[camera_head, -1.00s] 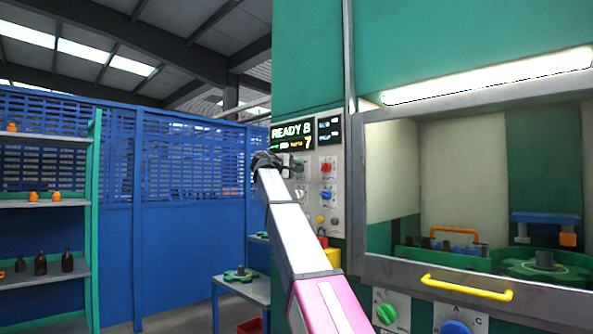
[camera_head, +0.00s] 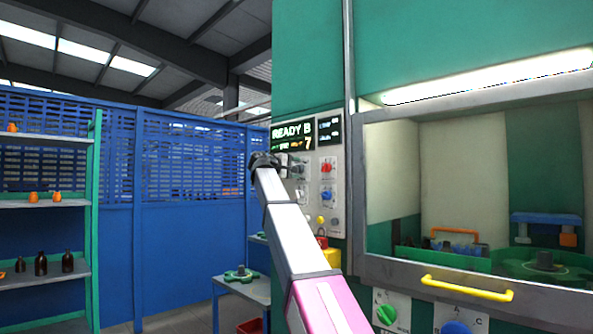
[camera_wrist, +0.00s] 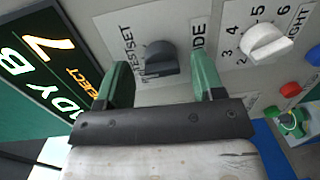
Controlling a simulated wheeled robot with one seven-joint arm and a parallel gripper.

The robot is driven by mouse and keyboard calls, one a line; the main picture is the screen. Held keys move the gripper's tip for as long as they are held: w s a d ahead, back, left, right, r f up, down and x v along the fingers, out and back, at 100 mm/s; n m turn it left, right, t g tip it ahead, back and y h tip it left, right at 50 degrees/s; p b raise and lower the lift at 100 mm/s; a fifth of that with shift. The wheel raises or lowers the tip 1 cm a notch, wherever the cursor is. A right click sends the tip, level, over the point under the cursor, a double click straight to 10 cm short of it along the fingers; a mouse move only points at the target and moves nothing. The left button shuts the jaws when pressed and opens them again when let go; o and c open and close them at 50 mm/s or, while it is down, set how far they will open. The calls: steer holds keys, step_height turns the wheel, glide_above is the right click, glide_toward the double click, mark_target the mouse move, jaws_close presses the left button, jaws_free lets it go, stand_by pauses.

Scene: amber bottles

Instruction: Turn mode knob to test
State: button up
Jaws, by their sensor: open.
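The mode knob (camera_wrist: 160,60) is black and sits on a light panel plate in the wrist view. Part of a "MODE" label shows to its right, and lettering that seems to read "TEST" and "SET" is at its left. My gripper (camera_wrist: 159,66) is open, with one green finger on each side of the knob. I cannot tell whether either finger touches it. In the head view my gripper (camera_head: 265,160) is at the control panel (camera_head: 312,212), below the "READY B" display (camera_head: 291,134), and the arm hides part of the panel.
A white numbered knob (camera_wrist: 265,42) is right of the mode knob. A red button (camera_wrist: 290,89) and a green part (camera_wrist: 291,122) lie farther right. In the head view, red (camera_head: 326,167) and blue (camera_head: 327,193) knobs are beside my arm. A yellow handle (camera_head: 466,288) juts from the machine front.

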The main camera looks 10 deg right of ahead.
steer(key=v, duration=0.9)
steer(key=shift+s+a, duration=0.15)
steer(key=shift+a, duration=0.15)
